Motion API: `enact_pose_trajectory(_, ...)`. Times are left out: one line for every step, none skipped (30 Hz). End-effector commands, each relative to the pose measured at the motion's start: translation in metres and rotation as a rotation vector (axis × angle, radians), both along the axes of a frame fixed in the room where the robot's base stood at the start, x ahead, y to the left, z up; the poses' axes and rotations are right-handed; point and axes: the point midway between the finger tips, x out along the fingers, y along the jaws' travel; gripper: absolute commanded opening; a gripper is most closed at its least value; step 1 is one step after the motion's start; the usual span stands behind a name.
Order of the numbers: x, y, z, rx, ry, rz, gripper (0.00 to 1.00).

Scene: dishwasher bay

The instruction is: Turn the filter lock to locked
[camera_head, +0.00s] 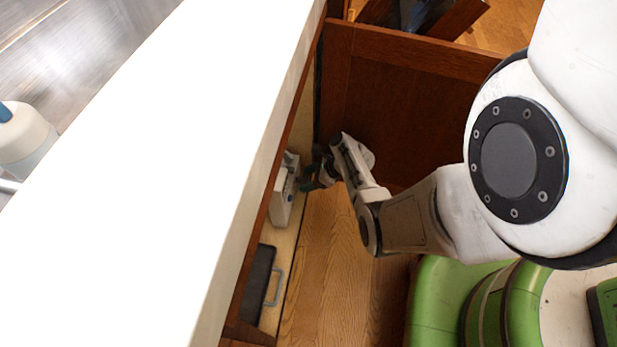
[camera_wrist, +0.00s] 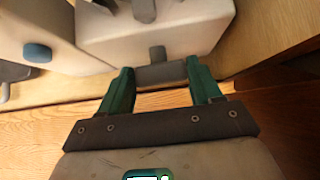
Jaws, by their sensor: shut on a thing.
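A pale filter housing (camera_wrist: 185,22) stands at the top of the wrist view. On its lower front is a grey filter lock, a short bar (camera_wrist: 160,75) lying crosswise with a small grey tab (camera_wrist: 157,53) just above it. My gripper (camera_wrist: 158,84) has its green fingers shut on the two ends of this bar. In the head view the pale housing (camera_head: 281,193) stands low under the counter, and my gripper (camera_head: 311,182) reaches it from the right. The bar is too small to make out there. I cannot tell from the bar which setting it marks.
A dark box with a wire handle (camera_head: 258,285) sits nearer. A brown wood panel (camera_head: 400,110) rises behind my arm. The white counter (camera_head: 140,190) overhangs the left.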

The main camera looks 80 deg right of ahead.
Motion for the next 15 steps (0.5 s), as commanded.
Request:
enact_pose_trajectory(0.0002, 0.0003, -0.0004, 0.009, 0.002, -0.001, 0.33)
enact_pose_trajectory(0.0001, 0.0004, -0.0006, 0.012, 0.002, -0.001, 0.34)
enact_pose_trajectory(0.0001, 0.0006, -0.0007, 0.014, 0.002, 0.0, 0.33)
enact_pose_trajectory(0.0, 0.0006, -0.0008, 0.015, 0.001, -0.001, 0.33)
enact_pose_trajectory(0.0, 0.0006, -0.0008, 0.015, 0.001, -0.001, 0.33)
enact_pose_trajectory(0.0, 0.0007, -0.0008, 0.015, 0.001, -0.001, 0.33)
enact_pose_trajectory(0.0001, 0.0007, -0.0007, 0.015, 0.001, -0.001, 0.33)
enact_pose_trajectory(0.0001, 0.0007, -0.0007, 0.015, 0.001, -0.001, 0.33)
enact_pose_trajectory(0.0001, 0.0007, -0.0007, 0.015, 0.001, -0.001, 0.33)
enact_pose_trajectory(0.0002, 0.0007, -0.0006, 0.014, 0.001, -0.001, 0.33)
enact_pose_trajectory(0.0002, 0.0007, -0.0006, 0.014, 0.001, -0.001, 0.67)
enact_pose_trajectory(0.0002, 0.0007, -0.0006, 0.014, 0.0, -0.001, 0.7)
enact_pose_trajectory(0.0002, 0.0007, -0.0006, 0.013, 0.0, -0.001, 0.73)
enact_pose_trajectory(0.0001, 0.0007, -0.0006, 0.013, 0.0, -0.001, 0.76)
enact_pose_trajectory(0.0002, 0.0007, -0.0005, 0.013, 0.0, -0.001, 0.8)
